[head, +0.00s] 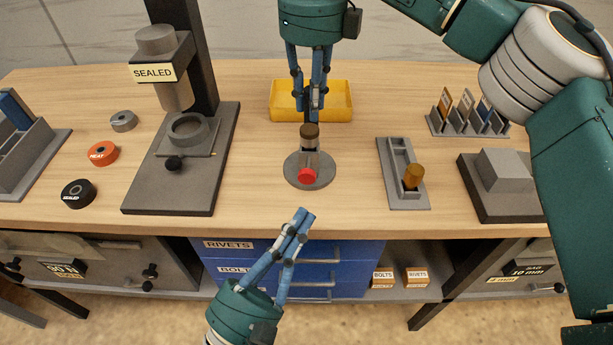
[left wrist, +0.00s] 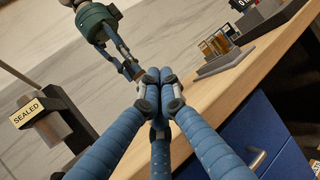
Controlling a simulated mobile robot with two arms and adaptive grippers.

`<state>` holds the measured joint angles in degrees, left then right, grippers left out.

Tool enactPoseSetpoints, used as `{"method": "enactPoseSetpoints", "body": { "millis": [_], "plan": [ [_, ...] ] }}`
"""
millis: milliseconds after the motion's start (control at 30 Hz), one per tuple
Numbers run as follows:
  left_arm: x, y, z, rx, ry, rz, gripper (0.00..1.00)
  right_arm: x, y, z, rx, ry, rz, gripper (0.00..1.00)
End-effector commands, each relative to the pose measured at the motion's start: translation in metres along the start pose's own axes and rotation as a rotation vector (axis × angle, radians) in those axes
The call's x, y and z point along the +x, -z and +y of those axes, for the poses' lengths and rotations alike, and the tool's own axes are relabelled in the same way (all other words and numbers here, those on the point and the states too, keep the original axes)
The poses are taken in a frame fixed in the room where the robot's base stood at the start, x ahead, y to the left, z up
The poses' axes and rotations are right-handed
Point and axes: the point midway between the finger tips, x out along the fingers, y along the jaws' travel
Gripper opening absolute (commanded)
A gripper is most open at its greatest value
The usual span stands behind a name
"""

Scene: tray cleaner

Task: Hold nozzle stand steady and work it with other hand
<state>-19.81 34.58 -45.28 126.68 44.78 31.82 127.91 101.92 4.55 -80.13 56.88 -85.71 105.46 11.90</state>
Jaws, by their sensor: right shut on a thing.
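The nozzle stand (head: 308,172) stands upright at the table's middle, with a round grey base, a brown-topped nozzle and a red knob facing the front. My right gripper (head: 314,105) comes down from above, its fingers closed around the dark upright part just behind the nozzle's top; the exact contact is partly hidden by the fingers. My left gripper (head: 304,214) is below the stand in the head view, apart from it, at the table's front edge. Its fingertips meet with nothing between them, as the left wrist view (left wrist: 153,78) shows. The right gripper also shows there (left wrist: 130,68).
A yellow bin (head: 338,104) is behind the stand. A grey tray (head: 394,190) with an amber-topped piece is to the right, the SEALED press (head: 140,196) to the left. A card rack (head: 470,125) stands at back right. Bare table lies between them.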

Motion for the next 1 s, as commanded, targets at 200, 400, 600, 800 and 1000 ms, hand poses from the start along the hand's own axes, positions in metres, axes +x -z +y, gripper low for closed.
{"method": "enactPoseSetpoints", "body": {
  "millis": [200,400,600,800,1000],
  "plan": [
    [0.0,0.0,0.0,0.0,0.0,0.0,0.0,-0.001,0.0,0.0,0.0,0.0,-0.002,0.0],
    [0.0,0.0,0.0,0.0,0.0,0.0,0.0,-0.001,0.0,0.0,0.0,0.0,-0.002,0.0],
    [-0.002,0.0,0.0,0.02,0.003,-0.004,0.0,-0.001,0.0,0.0,0.0,0.0,-0.002,0.0],
    [-0.019,-0.006,-0.007,0.238,0.043,-0.067,0.0,-0.001,0.0,0.0,0.0,0.0,-0.001,0.0],
    [-0.031,-0.012,-0.017,0.384,0.08,-0.123,0.0,-0.001,0.0,0.0,0.0,0.0,-0.001,0.0]
  ]
}}
